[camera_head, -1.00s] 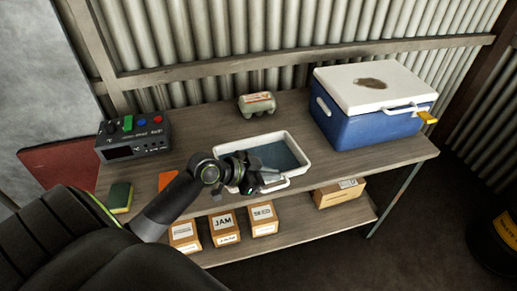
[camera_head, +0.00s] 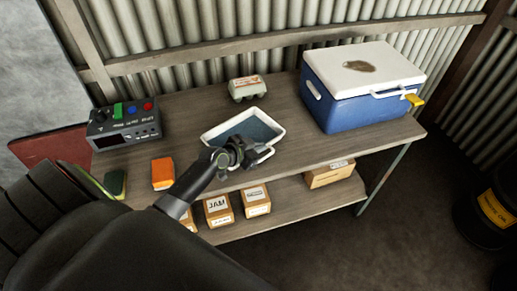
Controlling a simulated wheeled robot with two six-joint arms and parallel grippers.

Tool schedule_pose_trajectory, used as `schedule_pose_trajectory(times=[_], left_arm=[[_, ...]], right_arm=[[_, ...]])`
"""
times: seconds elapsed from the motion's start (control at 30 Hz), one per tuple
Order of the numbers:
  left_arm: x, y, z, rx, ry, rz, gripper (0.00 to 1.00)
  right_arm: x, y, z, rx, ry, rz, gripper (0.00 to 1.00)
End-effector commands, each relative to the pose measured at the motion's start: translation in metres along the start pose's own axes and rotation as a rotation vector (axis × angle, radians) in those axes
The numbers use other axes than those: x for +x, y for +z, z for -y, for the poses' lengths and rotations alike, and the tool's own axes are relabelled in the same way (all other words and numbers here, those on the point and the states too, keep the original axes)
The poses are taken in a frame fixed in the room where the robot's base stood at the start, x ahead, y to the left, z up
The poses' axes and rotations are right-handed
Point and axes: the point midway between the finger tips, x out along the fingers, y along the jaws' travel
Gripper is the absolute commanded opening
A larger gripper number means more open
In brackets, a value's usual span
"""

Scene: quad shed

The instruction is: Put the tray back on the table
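The white tray (camera_head: 229,122) with a dark blue-grey inside is at the middle of the table (camera_head: 290,128), near its front edge. My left gripper (camera_head: 245,156) is at the tray's near side, by its handle, and looks shut on it. The fingertips are partly hidden by the gripper body and wrist. I cannot tell for certain whether the tray rests on the tabletop or hangs just above it. My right gripper is out of view.
An egg carton (camera_head: 247,88) stands behind the tray. A blue cooler (camera_head: 352,110) stands to the right. A control box (camera_head: 125,126), an orange block (camera_head: 163,173) and a green sponge (camera_head: 115,184) are at the left. Boxes (camera_head: 218,210) sit on the lower shelf.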

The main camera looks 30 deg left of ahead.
Motion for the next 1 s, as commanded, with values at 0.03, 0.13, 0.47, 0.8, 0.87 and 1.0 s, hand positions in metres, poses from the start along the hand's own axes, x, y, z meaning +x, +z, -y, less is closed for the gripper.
schedule_pose_trajectory(times=[0.03, 0.13, 0.47, 0.8, 0.87, 1.0], left_arm=[[0.0028, 0.0039, -0.0008, -0.002, 0.0, -0.001, 0.0], [0.0043, 0.0065, -0.0011, 0.0, 0.0, -0.002, 0.0], [0.0056, 0.0095, -0.0015, 0.0, 0.0, -0.001, 0.04], [0.0049, 0.0084, -0.0013, 0.0, 0.0, -0.001, 0.24], [0.0048, 0.0083, -0.0013, 0.0, 0.0, -0.001, 0.24], [0.0027, 0.0045, -0.0007, 0.0, 0.0, -0.001, 0.24]], right_arm=[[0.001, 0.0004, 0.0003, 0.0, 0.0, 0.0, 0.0], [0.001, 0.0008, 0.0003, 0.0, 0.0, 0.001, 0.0], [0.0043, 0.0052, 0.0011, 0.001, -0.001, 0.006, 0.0], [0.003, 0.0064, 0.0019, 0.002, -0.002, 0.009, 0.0], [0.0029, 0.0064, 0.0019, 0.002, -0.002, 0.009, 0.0], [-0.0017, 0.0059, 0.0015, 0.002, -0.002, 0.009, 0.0]])
